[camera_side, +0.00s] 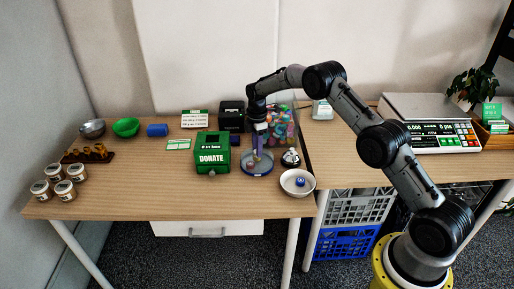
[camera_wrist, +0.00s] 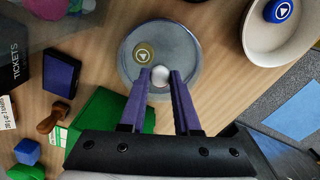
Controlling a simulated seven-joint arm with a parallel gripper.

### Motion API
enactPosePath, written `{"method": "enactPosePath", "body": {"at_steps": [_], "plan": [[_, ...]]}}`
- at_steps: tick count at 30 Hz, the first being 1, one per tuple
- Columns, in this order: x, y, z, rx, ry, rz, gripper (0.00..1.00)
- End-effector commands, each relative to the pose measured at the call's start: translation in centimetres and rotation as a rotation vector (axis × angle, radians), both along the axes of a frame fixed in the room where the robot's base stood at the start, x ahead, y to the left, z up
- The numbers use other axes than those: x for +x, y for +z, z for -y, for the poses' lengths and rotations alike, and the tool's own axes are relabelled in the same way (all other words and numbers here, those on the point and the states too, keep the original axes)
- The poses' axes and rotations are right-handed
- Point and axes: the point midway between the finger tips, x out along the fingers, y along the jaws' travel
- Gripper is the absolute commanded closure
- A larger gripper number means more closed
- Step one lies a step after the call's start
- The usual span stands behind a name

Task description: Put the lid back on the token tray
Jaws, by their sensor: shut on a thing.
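The round token tray (camera_side: 257,171) with a blue rim stands near the front right of the left table. In the wrist view, a round see-through disc, which looks like the lid (camera_wrist: 185,50), covers the tray area. A gold token (camera_wrist: 144,52) with a triangle shows through it. A pale round knob (camera_wrist: 160,75) sits between my gripper's purple fingertips. My gripper (camera_side: 257,155), pointing down over the tray, is shut on this knob, and its fingertips also show in the wrist view (camera_wrist: 160,74). I cannot tell whether the lid touches the tray rim.
A green donate box (camera_side: 212,158) stands just left of the tray. A silver bell (camera_side: 291,159) and a white bowl (camera_side: 288,187) with a blue token (camera_wrist: 282,10) are to the right. A jar of colourful things (camera_side: 283,124) stands behind.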

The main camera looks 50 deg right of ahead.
Motion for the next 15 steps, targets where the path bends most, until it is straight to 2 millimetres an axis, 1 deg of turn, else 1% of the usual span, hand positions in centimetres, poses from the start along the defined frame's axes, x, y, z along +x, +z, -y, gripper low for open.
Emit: {"method": "enactPosePath", "body": {"at_steps": [11, 12, 14, 15], "plan": [[0.01, -0.01, 0.00, 0.000, 0.000, 0.001, 1.00], [0.00, -0.02, 0.00, 0.000, 0.000, 0.001, 0.62], [0.00, -0.02, 0.00, 0.000, 0.000, 0.001, 0.51], [0.00, -0.02, 0.00, 0.000, 0.000, 0.001, 0.44]]}}
